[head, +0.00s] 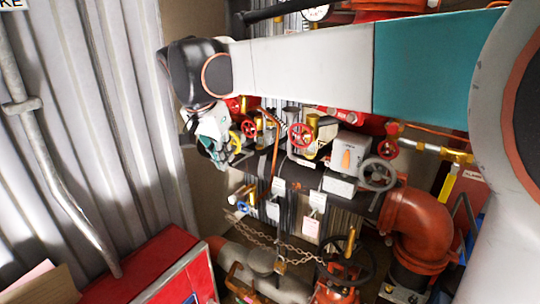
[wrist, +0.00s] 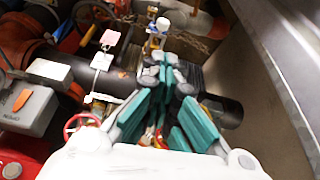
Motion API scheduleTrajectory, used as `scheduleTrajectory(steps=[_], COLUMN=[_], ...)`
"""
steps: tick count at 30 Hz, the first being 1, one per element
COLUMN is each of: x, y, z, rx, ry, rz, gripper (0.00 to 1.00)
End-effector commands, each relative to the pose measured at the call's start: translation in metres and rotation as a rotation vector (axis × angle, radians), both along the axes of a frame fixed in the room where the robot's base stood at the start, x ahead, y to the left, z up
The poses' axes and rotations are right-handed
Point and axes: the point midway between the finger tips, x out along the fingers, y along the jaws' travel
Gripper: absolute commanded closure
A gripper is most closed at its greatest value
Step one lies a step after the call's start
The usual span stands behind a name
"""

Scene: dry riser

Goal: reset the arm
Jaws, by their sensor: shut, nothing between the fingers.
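My gripper (head: 221,165) hangs from the end of my outstretched white and teal arm in the head view, left of the valve manifold. Its fingers point downward there. In the wrist view its teal and grey fingers (wrist: 158,66) come together at the tips, shut with nothing between them. A dark horizontal pipe (head: 290,172) runs behind and beside the gripper. Whether the fingers touch the pipe cannot be told. My arm hides part of the upper pipework.
Red handwheels (head: 301,135), a grey box with an orange lever (head: 347,155) and a grey handwheel (head: 378,174) line the pipe. A large red elbow (head: 415,225) stands right. A chain (head: 268,241) hangs below. Corrugated wall (head: 95,110) and a red cabinet (head: 150,262) bound the left.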

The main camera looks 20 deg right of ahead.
Motion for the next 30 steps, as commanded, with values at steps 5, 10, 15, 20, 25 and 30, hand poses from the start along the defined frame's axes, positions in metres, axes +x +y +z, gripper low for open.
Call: scheduleTrajectory(steps=[5,10,15,20,25,30], x=[-0.002,-0.003,-0.014,-0.04,-0.072,-0.103], y=[0.0,0.0,-0.006,-0.017,-0.028,-0.038], z=[0.001,0.001,-0.018,-0.059,-0.107,-0.156], rx=[0.0,0.0,0.008,0.021,0.028,0.025], ry=[0.0,0.0,-0.005,-0.016,-0.039,-0.07], rz=[0.001,0.001,0.04,0.143,0.269,0.391], gripper=[1.0,1.0,1.0,1.0,1.0,1.0])
